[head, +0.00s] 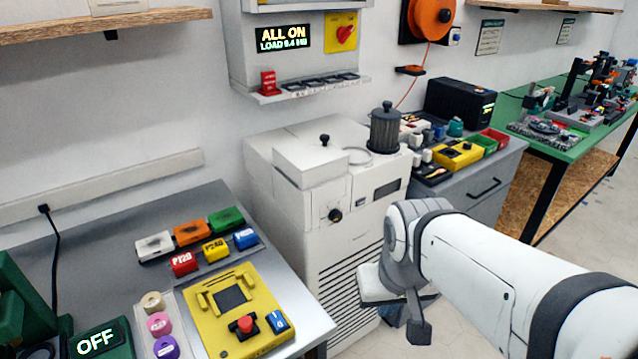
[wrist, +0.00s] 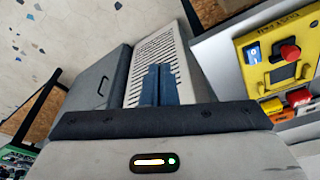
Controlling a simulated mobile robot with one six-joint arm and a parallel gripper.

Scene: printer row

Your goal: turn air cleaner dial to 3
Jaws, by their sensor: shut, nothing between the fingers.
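The air cleaner (head: 325,255) is a white cabinet with a slatted front, standing between two benches. Its dial (head: 335,215) is a small black knob on the upper front; the setting is too small to read. In the wrist view, part of the slatted air cleaner (wrist: 178,45) shows beyond my fingers, and I cannot make out the dial there. My gripper (wrist: 159,70) has its two dark blue fingers together with nothing between them. In the head view, my wrist is in front of the cabinet's lower right, apart from the dial and below it.
A bench (head: 95,245) on the left holds a yellow panel (head: 245,305) with a red button and several coloured blocks. A grey cabinet (head: 490,195) with small items stands right of the cleaner. A dark canister (head: 384,130) is on the cleaner's top. The floor is partly clear at right.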

